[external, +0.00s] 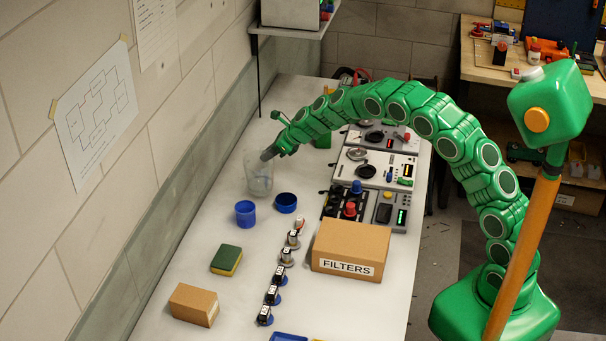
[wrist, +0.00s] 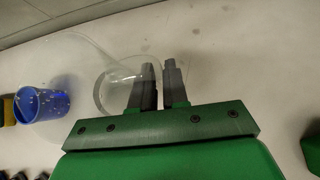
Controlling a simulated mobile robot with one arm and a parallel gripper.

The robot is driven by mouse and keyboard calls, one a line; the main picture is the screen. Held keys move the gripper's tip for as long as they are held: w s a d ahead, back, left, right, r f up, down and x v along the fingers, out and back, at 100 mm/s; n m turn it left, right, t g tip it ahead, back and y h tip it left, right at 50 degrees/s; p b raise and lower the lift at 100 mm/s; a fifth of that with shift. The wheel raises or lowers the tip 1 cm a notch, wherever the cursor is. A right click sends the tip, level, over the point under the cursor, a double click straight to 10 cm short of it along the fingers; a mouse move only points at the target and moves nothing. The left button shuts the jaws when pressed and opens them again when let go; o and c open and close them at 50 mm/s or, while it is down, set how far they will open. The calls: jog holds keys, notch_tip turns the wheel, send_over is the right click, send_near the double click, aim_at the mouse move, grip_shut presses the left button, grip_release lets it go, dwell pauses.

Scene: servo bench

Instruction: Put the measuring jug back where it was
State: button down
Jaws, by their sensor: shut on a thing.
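The measuring jug (external: 258,178) is clear and see-through. It is upright at the far left part of the bench, near the wall. My gripper (external: 268,153) is at its upper right side, shut on its wall or rim. In the wrist view the jug (wrist: 100,92) shows as a faint round outline to the left of my gripper (wrist: 159,82), with its edge between the two dark fingers. I cannot tell whether its base touches the bench.
A blue cup (external: 245,214) and a shallow blue container (external: 286,203) stand just in front of the jug. A sponge (external: 226,260), a FILTERS box (external: 350,250), a small carton (external: 194,305) and instruments (external: 382,166) occupy other parts of the bench (external: 200,235).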

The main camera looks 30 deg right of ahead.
jog(key=s+d+r+n+g+y, duration=0.2)
jog(key=s+d+r+n+g, duration=0.3)
jog(key=d+r, duration=0.7)
jog(key=w+a+f+m+t, duration=0.1)
jog(key=w+a+f+t, duration=0.1)
jog(key=w+f, duration=0.7)
jog(key=shift+w+a+f, duration=0.3)
jog(key=shift+w+a, duration=0.25)
jog(key=shift+w, duration=0.85)
jog(key=shift+w+a+f, duration=0.1)
jog(key=shift+w+f, duration=0.05)
jog(key=shift+f, duration=0.8)
jog(key=shift+w+f, duration=0.15)
jog(key=shift+f, duration=0.75)
